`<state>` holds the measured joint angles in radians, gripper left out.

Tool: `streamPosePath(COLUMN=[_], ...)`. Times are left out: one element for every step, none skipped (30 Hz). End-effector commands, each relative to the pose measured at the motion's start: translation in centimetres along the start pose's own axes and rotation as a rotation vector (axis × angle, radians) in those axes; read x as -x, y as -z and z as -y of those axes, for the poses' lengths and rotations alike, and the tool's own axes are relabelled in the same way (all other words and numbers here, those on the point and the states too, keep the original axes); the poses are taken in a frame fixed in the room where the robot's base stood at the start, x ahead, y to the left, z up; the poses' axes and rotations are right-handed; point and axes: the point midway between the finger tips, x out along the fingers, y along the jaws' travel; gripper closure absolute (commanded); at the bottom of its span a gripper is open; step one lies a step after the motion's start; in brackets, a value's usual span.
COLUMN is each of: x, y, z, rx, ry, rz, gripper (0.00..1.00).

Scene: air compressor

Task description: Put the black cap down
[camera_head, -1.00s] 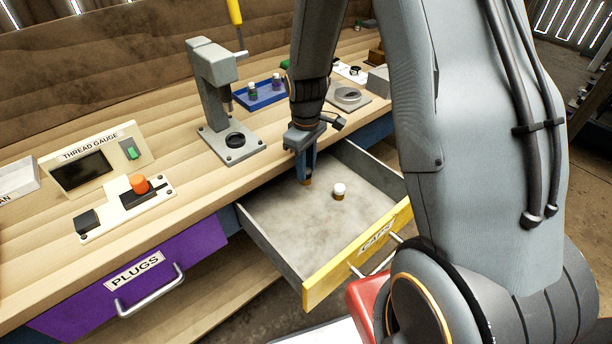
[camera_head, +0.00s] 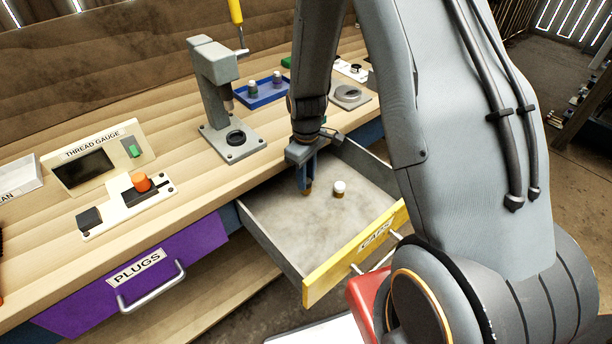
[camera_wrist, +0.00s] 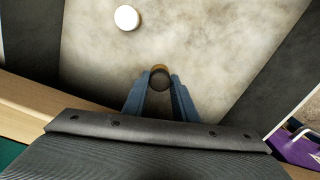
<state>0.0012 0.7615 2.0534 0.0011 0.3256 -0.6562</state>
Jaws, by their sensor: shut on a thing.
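My gripper (camera_head: 306,188) points down inside the open drawer and is shut on the black cap. In the wrist view, the cap (camera_wrist: 160,81) shows between the fingertips as a dark round top with a brown-gold edge. In the head view the fingers mostly cover it, and only a brownish bit shows at the tips. The cap is at or just above the drawer floor; I cannot tell whether it touches. The open drawer (camera_head: 290,235) has a grey inside and a yellow front. A white cap (camera_head: 339,187) with a brownish lower part stands on its floor, right of my gripper.
The drawer floor is clear toward the front and left. A closed purple PLUGS drawer (camera_head: 165,262) is at the left. On the bench above stand a grey press (camera_head: 215,85), a thread gauge (camera_head: 85,165) and a blue tray (camera_head: 262,93) with small parts.

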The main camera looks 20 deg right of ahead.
Motion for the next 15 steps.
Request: streamPosePath(x=[-0.19,-0.27,-0.34,-0.34,-0.32,-0.3,-0.3,-0.3,-0.3,-0.3,-0.3,-0.3,-0.3,-0.3,-0.28], y=[0.01,0.01,0.01,0.01,0.01,0.01,0.0,0.0,0.0,0.0,0.0,0.0,0.0,0.0,0.0], z=[-0.01,-0.01,-0.01,-0.01,-0.01,-0.01,-0.01,-0.01,0.0,0.0,0.0,0.0,0.0,0.0,0.0], rx=[0.0,0.0,0.0,0.0,0.0,0.0,0.0,0.0,0.0,0.0,0.0,0.0,0.0,0.0,0.0], ry=[0.0,0.0,0.0,0.0,0.0,0.0,0.0,0.0,0.0,0.0,0.0,0.0,0.0,0.0,0.0], rz=[0.0,0.0,0.0,0.0,0.0,0.0,0.0,0.0,0.0,0.0,0.0,0.0,0.0,0.0,0.0], gripper=[1.0,1.0,1.0,1.0,1.0,0.73,0.68,0.67,0.67,0.67,0.67,0.67,0.67,0.67,0.67])
